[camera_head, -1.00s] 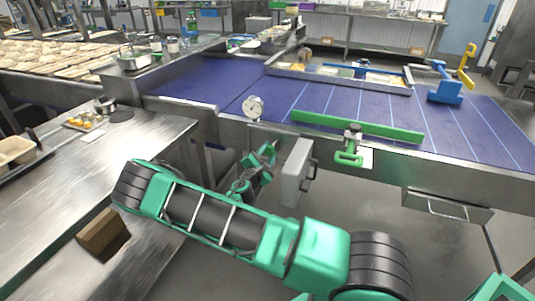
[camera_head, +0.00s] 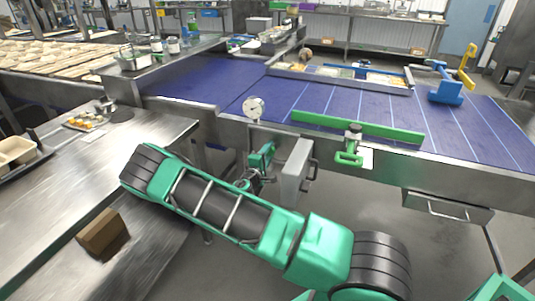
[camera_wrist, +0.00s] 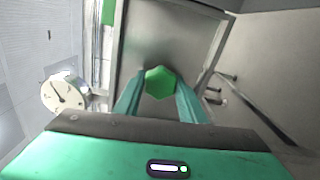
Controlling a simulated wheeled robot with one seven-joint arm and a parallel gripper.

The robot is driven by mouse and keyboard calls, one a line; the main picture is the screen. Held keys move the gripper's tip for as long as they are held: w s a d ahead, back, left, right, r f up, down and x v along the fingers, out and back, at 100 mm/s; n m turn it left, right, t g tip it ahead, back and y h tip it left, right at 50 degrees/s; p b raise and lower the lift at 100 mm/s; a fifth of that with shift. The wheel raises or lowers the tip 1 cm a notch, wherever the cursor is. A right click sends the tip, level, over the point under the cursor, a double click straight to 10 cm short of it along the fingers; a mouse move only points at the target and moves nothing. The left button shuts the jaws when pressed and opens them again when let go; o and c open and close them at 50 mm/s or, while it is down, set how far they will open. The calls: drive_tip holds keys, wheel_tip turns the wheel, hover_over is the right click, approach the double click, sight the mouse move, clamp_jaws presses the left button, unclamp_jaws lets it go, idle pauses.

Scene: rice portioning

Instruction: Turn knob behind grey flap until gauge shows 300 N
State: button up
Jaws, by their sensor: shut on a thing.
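The grey flap (camera_head: 297,172) stands open on the front of the conveyor frame in the head view, with a dark handle on its right side. The green knob (camera_wrist: 160,83), six-sided, sits in the recess in the wrist view. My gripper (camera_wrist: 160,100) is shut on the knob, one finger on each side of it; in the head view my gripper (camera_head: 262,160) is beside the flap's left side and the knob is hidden. The round white gauge (camera_head: 254,108) stands above on the conveyor edge. In the wrist view the gauge (camera_wrist: 65,95) shows a dark needle; its numbers are too small to read.
The blue conveyor belt (camera_head: 333,105) carries a green bar (camera_head: 357,127) near its front edge. A green clamp (camera_head: 350,155) sits on the frame right of the flap. The steel table (camera_head: 60,190) at left holds a brown block (camera_head: 102,232).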

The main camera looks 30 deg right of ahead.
drive_tip(key=shift+a+f, duration=0.15)
drive_tip(key=shift+f, duration=0.05)
drive_tip(key=o, duration=0.9)
drive_tip(key=shift+o, duration=0.7)
drive_tip(key=shift+r, duration=0.1)
drive_tip(key=v, duration=1)
drive_tip(key=shift+s+a, duration=0.2)
drive_tip(key=shift+a, duration=0.05)
